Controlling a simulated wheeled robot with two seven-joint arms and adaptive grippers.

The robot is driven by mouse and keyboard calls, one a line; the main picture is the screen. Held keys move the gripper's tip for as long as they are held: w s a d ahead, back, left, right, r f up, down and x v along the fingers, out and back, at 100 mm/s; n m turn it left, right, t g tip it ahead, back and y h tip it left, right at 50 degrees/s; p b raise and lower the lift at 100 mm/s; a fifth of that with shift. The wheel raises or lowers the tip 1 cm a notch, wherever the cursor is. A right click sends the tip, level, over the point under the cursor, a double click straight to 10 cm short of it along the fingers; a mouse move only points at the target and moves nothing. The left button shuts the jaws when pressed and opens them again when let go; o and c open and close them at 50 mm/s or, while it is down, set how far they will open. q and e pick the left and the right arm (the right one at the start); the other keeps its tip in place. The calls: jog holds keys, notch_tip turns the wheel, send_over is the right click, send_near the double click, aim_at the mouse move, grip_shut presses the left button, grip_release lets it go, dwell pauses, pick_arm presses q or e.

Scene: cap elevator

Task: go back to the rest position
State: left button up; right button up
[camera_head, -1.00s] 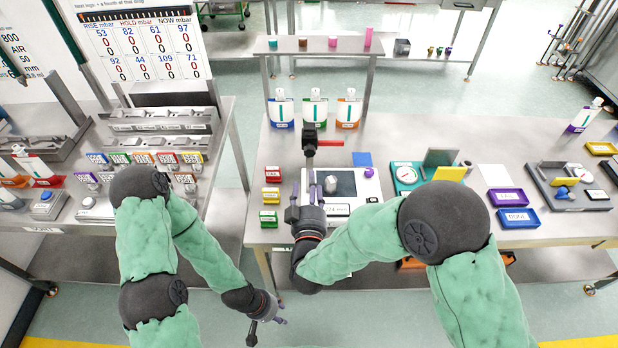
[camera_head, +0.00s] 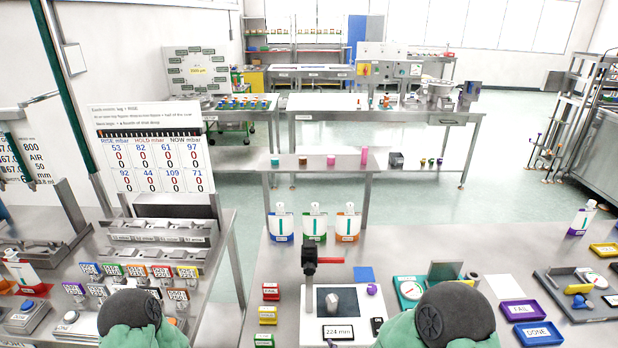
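Neither gripper shows in the head view. Only the dark elbow of my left arm (camera_head: 130,312) and the dark elbow of my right arm (camera_head: 455,318) show at the bottom edge, with bits of green sleeve. The measuring device (camera_head: 313,325) stands on the right bench in front, between the two elbows. It has a dark screen, a red lever (camera_head: 330,260) on a black post, and a display (camera_head: 338,332) reading 224 mm. A small grey piece (camera_head: 332,300) and a purple knob (camera_head: 372,289) are on it.
A purple FAIL tray (camera_head: 520,311) and a blue DONE tray (camera_head: 538,333) lie right of my right elbow. Three pouches (camera_head: 314,223) stand behind the device. The left bench holds several coloured tags (camera_head: 137,271) and grey racks. Open floor (camera_head: 520,190) lies beyond.

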jog(key=s+d+f+m+g+y, duration=0.1)
jog(key=s+d+f+m+g, duration=0.1)
jog(key=s+f+g, duration=0.3)
jog(key=s+d+f+m+g+y+b, duration=0.1)
jog(key=s+f+g, duration=0.4)
jog(key=s+f, duration=0.8)
jog(key=shift+s+d+m+g, duration=0.3)
jog(key=shift+s+d+m, duration=0.4)
jog(key=shift+s+d, duration=0.5)
